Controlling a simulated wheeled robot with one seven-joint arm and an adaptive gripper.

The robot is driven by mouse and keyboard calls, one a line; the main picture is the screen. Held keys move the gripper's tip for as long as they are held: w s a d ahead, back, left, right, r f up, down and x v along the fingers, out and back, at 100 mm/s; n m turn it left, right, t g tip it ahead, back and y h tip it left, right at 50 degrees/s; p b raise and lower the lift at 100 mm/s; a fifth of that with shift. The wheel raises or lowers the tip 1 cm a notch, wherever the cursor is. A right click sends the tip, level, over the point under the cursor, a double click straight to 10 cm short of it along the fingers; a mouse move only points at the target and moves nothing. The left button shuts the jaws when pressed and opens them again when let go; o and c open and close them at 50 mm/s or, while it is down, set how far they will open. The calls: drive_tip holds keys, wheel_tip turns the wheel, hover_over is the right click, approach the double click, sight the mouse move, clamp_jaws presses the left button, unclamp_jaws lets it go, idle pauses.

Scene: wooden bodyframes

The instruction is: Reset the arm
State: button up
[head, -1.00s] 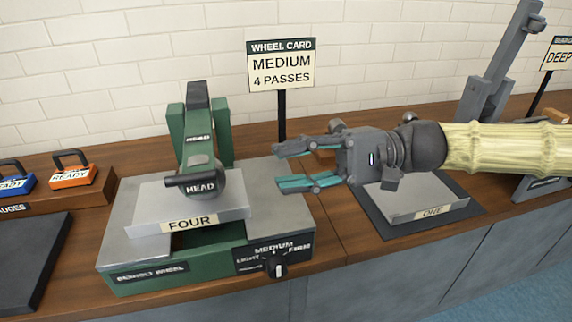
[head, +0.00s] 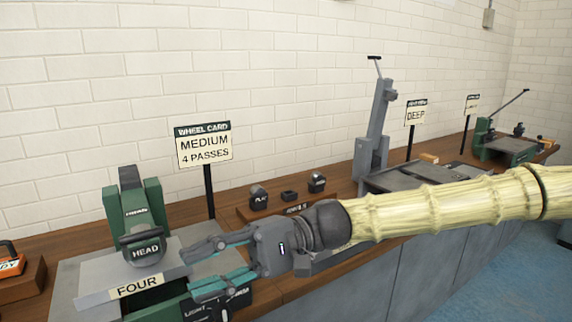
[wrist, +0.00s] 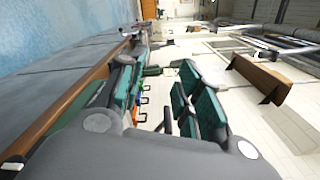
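My gripper (head: 222,264) is open and empty in the head view, its teal-padded fingers apart and pointing left. It is in front of the right side of the green bench wheel machine (head: 118,222), with its arm reaching in from the right. The wrist view also shows my gripper (wrist: 195,105), with nothing between its fingers. The machine's HEAD block (head: 144,250) sits over a grey plate labelled FOUR (head: 135,287). My gripper hides part of the machine's dial panel (head: 205,308).
A wheel card (head: 204,146) reads MEDIUM, 4 PASSES. A wooden rack (head: 285,213) with small dark pieces stands behind my gripper. A grey lever press (head: 375,140), a DEEP card (head: 416,113) and another green machine (head: 510,145) stand along the wooden bench to the right.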

wheel_tip(320, 180, down, 22)
drive_tip(key=s+a+f+m+t+h, duration=0.1)
drive_tip(key=s+a+m+t+h, duration=0.1)
drive_tip(key=m+t, duration=0.15)
drive_tip(key=s+d+f+m+t+h, duration=0.1)
drive_tip(key=s+d+f+h, duration=0.2)
drive_tip(key=f, duration=0.7)
drive_tip(key=s+d+f+t+h, duration=0.1)
drive_tip(key=s+d+f+h, duration=0.1)
drive_tip(key=d+f, duration=0.5)
drive_tip(key=s+d+f+m+t+h, duration=0.1)
drive_tip(key=s+d+f+h, duration=0.15)
drive_tip(key=f, duration=0.95)
drive_tip(key=s+d+f+n+t+h, duration=0.15)
drive_tip(key=d+f, duration=0.25)
drive_tip(key=d, duration=0.4)
drive_tip(key=s+d+f+t+h, duration=0.1)
drive_tip(key=s+d+f+h, duration=0.15)
drive_tip(key=d, duration=0.55)
drive_tip(key=s+d+f+n+t+h, duration=0.15)
drive_tip(key=d+f, duration=0.25)
drive_tip(key=d, duration=0.4)
wheel_tip(320, 180, up, 15)
drive_tip(key=p, duration=1.4)
drive_tip(key=shift+a+f+g+p, duration=0.15)
drive_tip(key=shift+a+g+p, duration=0.1)
drive_tip(key=shift+g+p, duration=0.2)
